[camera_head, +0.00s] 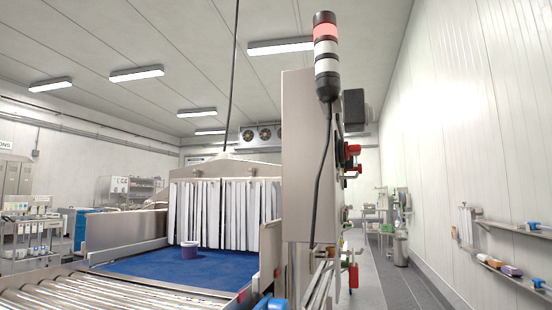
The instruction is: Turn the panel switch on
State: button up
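The steel control panel cabinet (308,160) stands upright at the centre right, seen nearly edge-on. Red and black fittings (351,152) stick out from its right-hand side. The panel switch may be among them, but I cannot make out which part it is or how it is set. A signal tower (326,50) stands on top, with its red upper section looking lit and its lower sections pale. My gripper is not in view.
To the right, an aisle (385,285) runs beside wall shelves (510,262).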

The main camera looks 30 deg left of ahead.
aim_at(352, 150)
jog(key=i+l+u, duration=0.1)
jog(key=i+u, duration=0.25)
jog(key=u, duration=0.15)
jog(key=i+l+u, duration=0.2)
jog(key=i+u, duration=0.25)
jog(key=i+l+u, duration=0.2)
jog(key=l+u, duration=0.15)
jog(key=u, duration=0.15)
